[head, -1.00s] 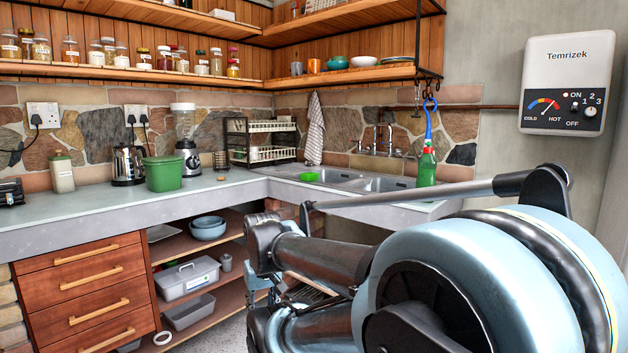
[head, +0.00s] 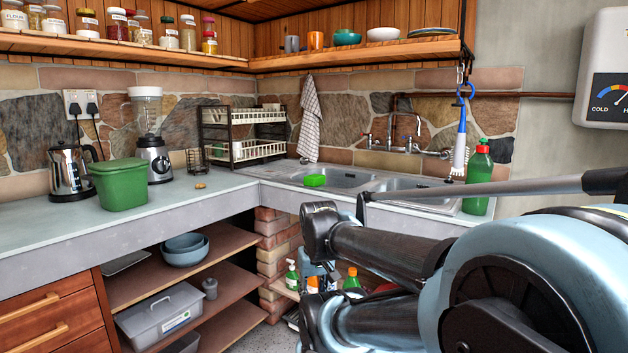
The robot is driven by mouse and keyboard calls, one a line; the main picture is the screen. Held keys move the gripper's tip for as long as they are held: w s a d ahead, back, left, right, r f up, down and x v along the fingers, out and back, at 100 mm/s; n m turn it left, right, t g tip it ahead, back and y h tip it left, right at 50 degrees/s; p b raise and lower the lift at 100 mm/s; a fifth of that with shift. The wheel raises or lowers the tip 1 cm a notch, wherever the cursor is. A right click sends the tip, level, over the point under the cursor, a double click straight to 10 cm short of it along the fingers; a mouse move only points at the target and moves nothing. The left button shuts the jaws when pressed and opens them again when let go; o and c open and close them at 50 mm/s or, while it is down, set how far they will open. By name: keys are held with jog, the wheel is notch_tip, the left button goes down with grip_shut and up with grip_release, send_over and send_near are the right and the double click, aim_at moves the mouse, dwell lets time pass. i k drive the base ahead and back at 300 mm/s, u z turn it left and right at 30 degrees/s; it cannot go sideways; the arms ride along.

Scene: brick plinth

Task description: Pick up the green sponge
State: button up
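The green sponge (head: 315,180) is a small bright green block. It lies at the left front edge of the metal sink (head: 345,180), beside the left basin. My arm crosses the right and lower middle of the head view, in front of and below the sink. My gripper's fingers cannot be made out; the arm links hide that end.
A green bin (head: 121,186), a blender (head: 150,140) and a kettle (head: 70,172) stand on the left counter. A green bottle (head: 479,178) stands at the sink's right. A shelf (head: 350,75) hangs above.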

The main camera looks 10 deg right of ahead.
aim_at(314, 179)
jog(key=u, duration=0.25)
jog(key=i, duration=0.85)
jog(key=u, duration=0.35)
